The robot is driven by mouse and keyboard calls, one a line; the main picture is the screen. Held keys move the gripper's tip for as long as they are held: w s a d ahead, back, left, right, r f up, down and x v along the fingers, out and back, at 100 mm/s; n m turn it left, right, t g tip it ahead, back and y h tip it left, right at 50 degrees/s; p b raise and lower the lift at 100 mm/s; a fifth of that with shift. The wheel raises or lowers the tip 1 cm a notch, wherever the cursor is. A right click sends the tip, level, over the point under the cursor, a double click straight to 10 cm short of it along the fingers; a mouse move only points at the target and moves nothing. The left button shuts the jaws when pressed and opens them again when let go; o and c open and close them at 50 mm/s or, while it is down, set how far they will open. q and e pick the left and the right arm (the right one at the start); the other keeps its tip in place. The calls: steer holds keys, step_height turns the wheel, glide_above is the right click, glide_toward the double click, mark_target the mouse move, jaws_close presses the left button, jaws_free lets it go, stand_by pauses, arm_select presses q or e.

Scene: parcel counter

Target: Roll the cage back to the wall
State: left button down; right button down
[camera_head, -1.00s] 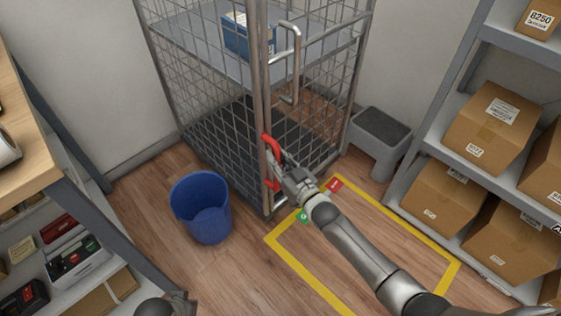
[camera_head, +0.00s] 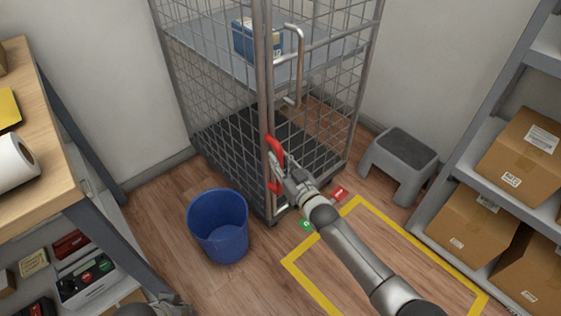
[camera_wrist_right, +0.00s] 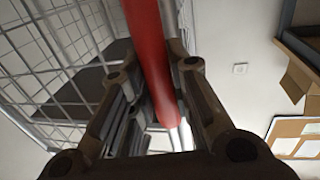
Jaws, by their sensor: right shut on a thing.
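The wire roll cage (camera_head: 200,100) stands upright near the walls at the back, with a dark base and a grey shelf. A red handle (camera_head: 275,148) is on its front corner post. My right gripper (camera_head: 277,168) is shut on this handle; in the right wrist view the red bar (camera_wrist_right: 147,45) runs between its fingers. A blue box (camera_head: 257,42) sits on the cage's shelf.
A blue bin (camera_head: 218,226) stands on the floor left of the cage's front corner. A grey step stool (camera_head: 398,163) is to its right. A yellow floor outline (camera_head: 318,287) lies in front. Shelving with cartons (camera_head: 520,155) is at right, a wooden counter (camera_head: 40,130) at left.

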steer(key=shift+w+r, duration=0.1)
steer(key=shift+r, duration=0.1)
steer(key=c, duration=1.7)
jaws_free()
steer(key=shift+a, duration=0.15)
steer(key=o, duration=0.4)
steer(key=shift+w+a+f, duration=0.1)
steer(key=shift+w+f, duration=0.05)
steer(key=shift+f, duration=0.05)
steer(key=shift+s+d, duration=0.35)
steer(key=shift+s, duration=0.15)
steer(key=v, duration=1.1)
